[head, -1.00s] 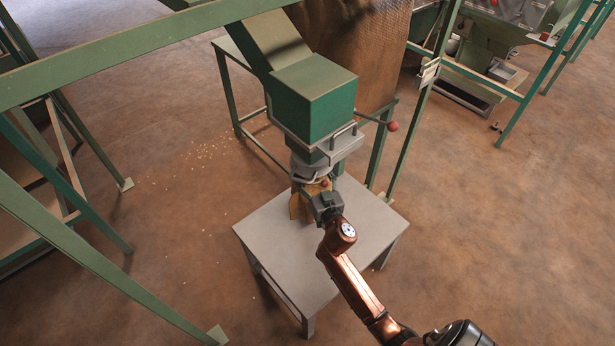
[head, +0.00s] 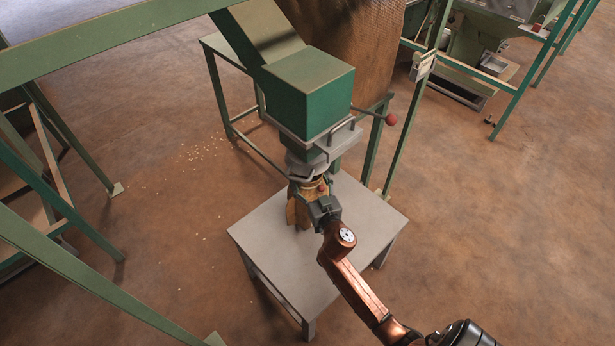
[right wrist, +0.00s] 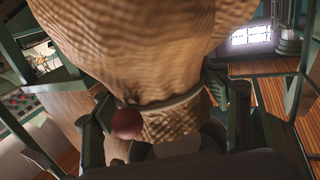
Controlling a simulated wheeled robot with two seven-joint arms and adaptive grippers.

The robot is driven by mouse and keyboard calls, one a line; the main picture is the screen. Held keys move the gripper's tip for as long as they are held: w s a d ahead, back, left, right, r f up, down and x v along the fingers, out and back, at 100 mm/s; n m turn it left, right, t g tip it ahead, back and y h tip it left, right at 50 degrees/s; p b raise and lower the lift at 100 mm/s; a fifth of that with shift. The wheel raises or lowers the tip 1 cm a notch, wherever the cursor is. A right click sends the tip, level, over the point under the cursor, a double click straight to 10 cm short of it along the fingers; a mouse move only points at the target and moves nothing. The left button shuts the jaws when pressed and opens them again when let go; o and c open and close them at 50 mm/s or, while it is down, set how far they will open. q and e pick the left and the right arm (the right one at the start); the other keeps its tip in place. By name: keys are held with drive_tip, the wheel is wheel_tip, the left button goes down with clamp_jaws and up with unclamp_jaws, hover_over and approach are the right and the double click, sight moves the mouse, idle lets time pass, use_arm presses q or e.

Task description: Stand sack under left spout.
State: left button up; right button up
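The tan woven sack (head: 297,212) hangs or stands upright under the spout (head: 307,165) of the green chute box (head: 308,95). Its lower end is over the grey table (head: 265,250); I cannot tell whether it touches the top. My right gripper (head: 318,203) is at the near side of the sack. In the right wrist view the sack (right wrist: 150,45) fills the middle, with its banded neck between the fingers of my right gripper (right wrist: 165,105). A dark red knob (right wrist: 127,123) shows in front of the neck. My left gripper is out of view.
Green frame posts stand left and right of the table. A lever with a red ball (head: 391,119) sticks out right of the chute box. A large brown woven bulk (head: 345,40) is behind. Nuts (head: 205,155) lie scattered on the floor. Another hopper (head: 475,45) is at the back right.

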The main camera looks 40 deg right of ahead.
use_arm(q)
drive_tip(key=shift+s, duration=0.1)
use_arm(e)
drive_tip(key=o, duration=0.4)
drive_tip(key=shift+r, duration=0.15)
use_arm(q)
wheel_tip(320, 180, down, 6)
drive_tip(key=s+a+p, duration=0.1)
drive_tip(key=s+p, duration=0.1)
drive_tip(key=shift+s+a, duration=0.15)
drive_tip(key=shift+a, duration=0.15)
use_arm(e)
drive_tip(key=v, duration=1.2)
